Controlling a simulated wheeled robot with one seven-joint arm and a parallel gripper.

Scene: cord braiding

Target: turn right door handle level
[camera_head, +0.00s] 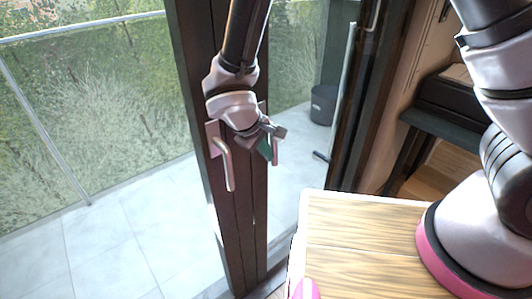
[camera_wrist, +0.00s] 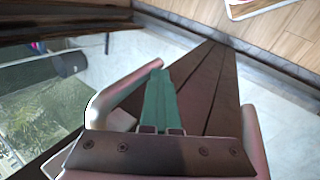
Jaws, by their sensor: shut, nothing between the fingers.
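The right door handle (camera_head: 275,155) is a silver lever on the dark door frame, pointing down in the head view and mostly hidden by my gripper (camera_head: 267,152). In the wrist view the right handle (camera_wrist: 125,87) lies left of my green fingers (camera_wrist: 158,85), its free end close to the fingertips. I cannot tell whether they touch. My gripper is shut with nothing between its fingers. The left door handle (camera_head: 227,165) also hangs down, to the left of my gripper; it shows at the right edge of the wrist view (camera_wrist: 254,135).
Glass panes flank the dark door frame (camera_head: 240,235). A wooden-topped surface (camera_head: 360,235) is in front at right. A dark bin (camera_head: 323,104) stands on the tiled floor beyond the door. A dark bench (camera_head: 445,120) is at far right.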

